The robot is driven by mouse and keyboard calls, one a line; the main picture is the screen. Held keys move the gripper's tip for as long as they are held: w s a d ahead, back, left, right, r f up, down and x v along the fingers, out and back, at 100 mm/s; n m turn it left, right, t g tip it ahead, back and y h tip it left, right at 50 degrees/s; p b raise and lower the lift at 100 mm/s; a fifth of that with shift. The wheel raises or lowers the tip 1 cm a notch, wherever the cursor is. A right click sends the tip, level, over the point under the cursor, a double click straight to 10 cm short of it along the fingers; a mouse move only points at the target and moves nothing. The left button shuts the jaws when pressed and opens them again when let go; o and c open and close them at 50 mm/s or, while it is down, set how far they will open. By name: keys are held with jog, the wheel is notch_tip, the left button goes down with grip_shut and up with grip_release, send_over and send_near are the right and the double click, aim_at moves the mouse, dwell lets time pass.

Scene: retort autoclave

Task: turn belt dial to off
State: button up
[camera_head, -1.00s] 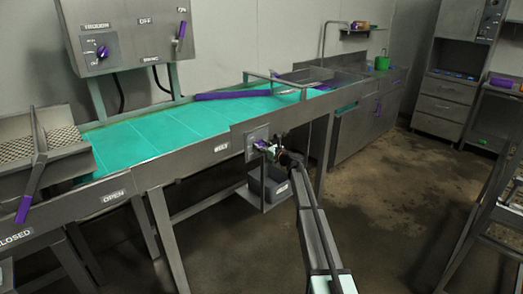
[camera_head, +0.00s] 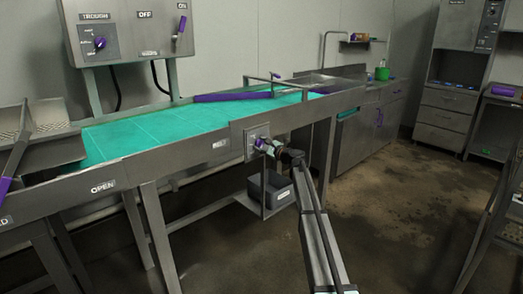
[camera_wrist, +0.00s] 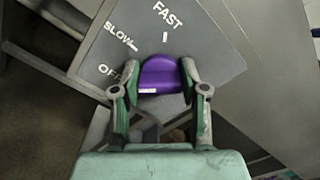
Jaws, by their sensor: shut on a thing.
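The belt dial is a purple knob (camera_wrist: 160,76) on a grey plate (camera_wrist: 205,50) marked FAST, SLOW and OFF in the wrist view. A short white mark shows on the knob's lower left edge; I cannot tell surely which label the dial points to. My gripper (camera_wrist: 160,84) is shut on the knob, with one green-grey finger on each side. In the head view the plate (camera_head: 250,136) sits on the front side of the conveyor, and my gripper (camera_head: 264,146) is at it, hiding most of the knob.
The teal conveyor belt (camera_head: 150,124) runs behind the dial, with a purple-covered bar (camera_head: 233,96) across it. A dark bin (camera_head: 270,190) stands on a low shelf below the dial. A control box (camera_head: 130,30) hangs at upper left. Open floor (camera_head: 390,200) lies to the right.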

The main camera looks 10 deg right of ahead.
dwell(0.4)
jog(key=o, duration=1.1)
jog(key=shift+w, duration=0.1)
jog(key=shift+o, duration=0.2)
jog(key=v, duration=1.2)
